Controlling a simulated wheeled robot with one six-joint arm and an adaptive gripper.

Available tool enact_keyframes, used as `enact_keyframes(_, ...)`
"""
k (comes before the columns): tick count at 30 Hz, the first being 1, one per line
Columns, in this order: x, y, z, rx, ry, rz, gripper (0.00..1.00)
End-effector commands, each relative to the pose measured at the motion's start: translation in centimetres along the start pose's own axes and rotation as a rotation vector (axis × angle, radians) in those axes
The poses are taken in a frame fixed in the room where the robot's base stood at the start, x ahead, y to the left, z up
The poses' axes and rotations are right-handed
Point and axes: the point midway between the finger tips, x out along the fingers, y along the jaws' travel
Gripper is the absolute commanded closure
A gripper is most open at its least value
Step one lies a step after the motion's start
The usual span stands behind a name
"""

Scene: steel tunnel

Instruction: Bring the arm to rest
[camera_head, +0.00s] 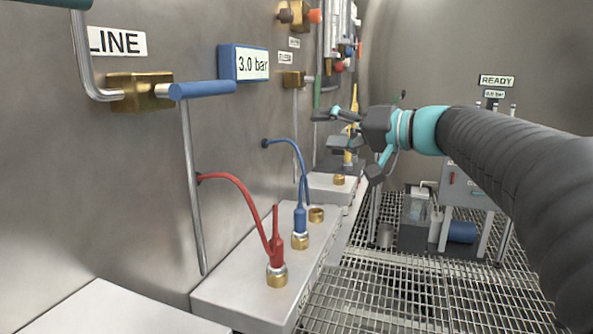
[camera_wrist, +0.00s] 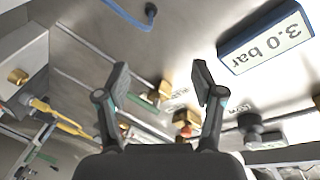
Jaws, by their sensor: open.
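My gripper (camera_head: 330,130) is at the end of my arm, which reaches in from the right in the head view. It is raised in front of the steel wall, above the ledge with the brass sockets. In the wrist view my gripper (camera_wrist: 160,82) shows two dark fingers spread wide, with nothing between them. Brass fittings on the wall show beyond the gap, and I cannot tell how far they are from the fingertips.
A red plug (camera_head: 277,240) and a blue plug (camera_head: 300,218) sit in brass sockets on the ledge (camera_head: 235,290). A blue-handled valve (camera_head: 200,90) and a 3.0 bar display (camera_head: 243,63) are on the wall. Machinery (camera_head: 460,200) stands behind the arm, above grated flooring (camera_head: 400,290).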

Motion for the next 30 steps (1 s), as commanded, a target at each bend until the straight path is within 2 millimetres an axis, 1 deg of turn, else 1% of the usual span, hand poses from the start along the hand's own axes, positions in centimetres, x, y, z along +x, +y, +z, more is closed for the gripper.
enact_keyframes(1,-0.2,1.7,2.5,0.047,-0.047,0.081,0.32)
enact_keyframes(2,-0.3,2.8,3.9,0.075,-0.074,0.131,0.32)
enact_keyframes(3,-0.7,4.1,5.8,0.107,-0.107,0.199,0.32)
enact_keyframes(5,-1.5,6.0,8.7,0.149,-0.153,0.300,0.32)
enact_keyframes(6,-2.2,7.2,10.6,0.171,-0.183,0.368,0.32)
enact_keyframes(8,-3.4,8.9,13.4,0.198,-0.220,0.469,0.32)
enact_keyframes(9,-4.4,10.0,15.3,0.210,-0.245,0.536,0.32)
enact_keyframes(11,-6.0,11.3,18.0,0.218,-0.278,0.633,0.32)
enact_keyframes(12,-7.1,12.2,19.8,0.217,-0.298,0.698,0.32)
enact_keyframes(14,-9.0,13.4,22.4,0.207,-0.325,0.791,0.32)
enact_keyframes(15,-10.3,14.1,24.0,0.192,-0.344,0.851,0.32)
enact_keyframes(17,-12.3,14.9,26.3,0.163,-0.368,0.934,0.32)
enact_keyframes(18,-13.6,15.4,27.8,0.134,-0.385,0.985,0.32)
enact_keyframes(21,-16.8,16.4,31.2,0.038,-0.434,1.093,0.32)
enact_keyframes(24,-19.1,16.7,33.8,-0.066,-0.482,1.150,0.32)
enact_keyframes(27,-20.1,16.3,35.5,-0.122,-0.499,1.161,0.32)
enact_keyframes(30,-20.1,15.4,36.0,-0.149,-0.481,1.145,0.32)
